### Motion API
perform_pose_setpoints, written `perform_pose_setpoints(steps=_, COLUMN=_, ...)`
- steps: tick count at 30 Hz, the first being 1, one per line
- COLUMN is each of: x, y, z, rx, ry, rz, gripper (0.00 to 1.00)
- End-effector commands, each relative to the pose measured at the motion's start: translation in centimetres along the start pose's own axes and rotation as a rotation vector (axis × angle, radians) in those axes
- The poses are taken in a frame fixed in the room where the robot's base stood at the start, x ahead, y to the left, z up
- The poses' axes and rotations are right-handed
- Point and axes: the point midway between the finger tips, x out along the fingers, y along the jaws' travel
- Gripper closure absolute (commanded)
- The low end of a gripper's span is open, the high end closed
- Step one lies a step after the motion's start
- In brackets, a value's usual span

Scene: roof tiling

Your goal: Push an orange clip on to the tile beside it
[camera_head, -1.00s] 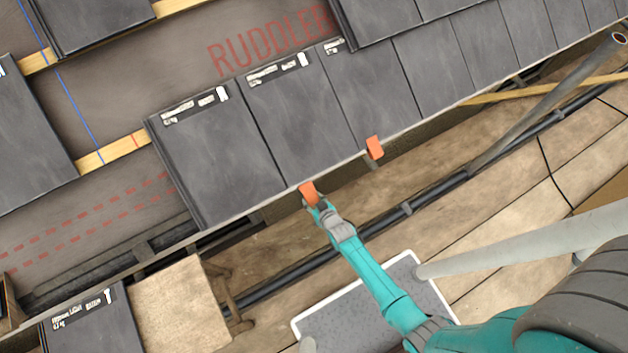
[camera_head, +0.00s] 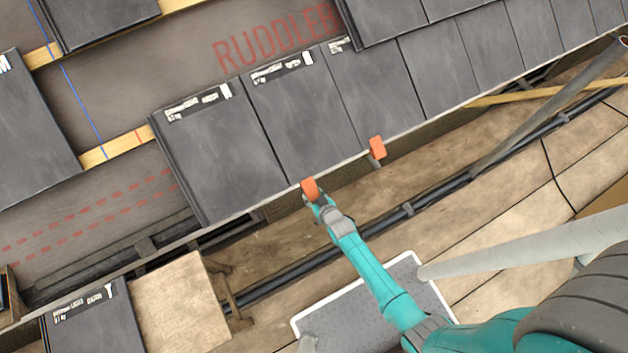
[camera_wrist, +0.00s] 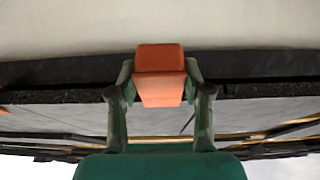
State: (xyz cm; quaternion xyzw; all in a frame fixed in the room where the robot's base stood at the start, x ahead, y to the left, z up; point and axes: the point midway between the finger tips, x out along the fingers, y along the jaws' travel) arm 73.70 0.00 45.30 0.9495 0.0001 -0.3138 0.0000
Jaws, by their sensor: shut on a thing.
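An orange clip (camera_head: 309,188) is at the lower edge of the eave row, by the joint between two dark slate tiles. My gripper (camera_head: 312,199) is shut on this clip; in the wrist view the clip (camera_wrist: 160,75) sits between both fingers, in front of the dark tile edge. The tile on its left (camera_head: 225,155) and the tile on its right (camera_head: 302,120) lie flat. I cannot tell how far the clip reaches over a tile. A second orange clip (camera_head: 377,147) sits on the eave edge farther right, apart from my gripper.
More tiles (camera_head: 490,50) continue along the eave to the upper right. Below the eave run a dark pipe (camera_head: 440,190) and a grey scaffold tube (camera_head: 545,105) over wooden boards (camera_head: 500,210). A grey tray with a white rim (camera_head: 293,325) lies under my arm.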

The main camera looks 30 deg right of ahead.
Motion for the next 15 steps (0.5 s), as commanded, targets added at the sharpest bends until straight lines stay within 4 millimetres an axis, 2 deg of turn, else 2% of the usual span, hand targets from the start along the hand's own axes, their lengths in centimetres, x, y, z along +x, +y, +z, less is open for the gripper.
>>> perform_pose_setpoints(steps=15, x=0.25, y=0.0, z=-0.58, rx=0.0, ry=0.0, rz=0.0, gripper=1.0)
